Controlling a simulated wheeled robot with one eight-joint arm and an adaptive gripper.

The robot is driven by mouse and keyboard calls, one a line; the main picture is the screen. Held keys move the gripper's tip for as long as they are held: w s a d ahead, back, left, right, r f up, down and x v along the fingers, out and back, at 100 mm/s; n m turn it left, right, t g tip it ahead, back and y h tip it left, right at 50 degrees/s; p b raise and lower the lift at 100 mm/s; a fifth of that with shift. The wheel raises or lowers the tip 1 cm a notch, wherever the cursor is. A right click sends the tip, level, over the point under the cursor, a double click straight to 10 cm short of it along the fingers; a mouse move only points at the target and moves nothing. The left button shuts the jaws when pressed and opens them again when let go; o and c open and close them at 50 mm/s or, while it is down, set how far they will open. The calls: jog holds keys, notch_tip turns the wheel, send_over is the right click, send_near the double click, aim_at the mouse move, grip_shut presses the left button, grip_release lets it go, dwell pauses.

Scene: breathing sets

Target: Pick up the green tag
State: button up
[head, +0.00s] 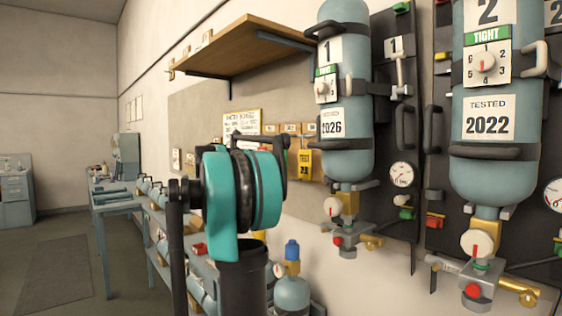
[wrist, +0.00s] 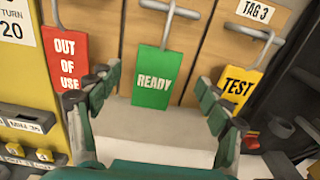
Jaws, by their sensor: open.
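The green tag (wrist: 153,78), printed READY, hangs from a grey hook on a wooden board in the wrist view, near the middle. My gripper (wrist: 157,95) is open, with one finger on each side of the green tag and a gap to it on both sides. Nothing is between the fingers except the view of the tag. I cannot tell how far the fingertips are from the board. In the head view my teal and black arm stands in front of the wall board, and I cannot make out the green tag there.
A red OUT OF USE tag (wrist: 68,58) hangs left of the green one, and a yellow TEST tag (wrist: 240,84) hangs right, both close to my fingers. Grey-blue cylinders (head: 345,100) stand on dark wall panels at the right. A wooden shelf (head: 240,48) juts out above.

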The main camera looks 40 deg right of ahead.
jog(key=shift+w+d+r, duration=0.1)
jog(key=shift+w+d, duration=0.05)
jog(key=shift+d, duration=1.35)
jog(key=shift+w+d+r, duration=0.1)
jog(key=shift+w+d, duration=0.05)
jog(key=shift+d, duration=1.3)
jog(key=shift+c, duration=0.2)
jog(key=c, duration=1)
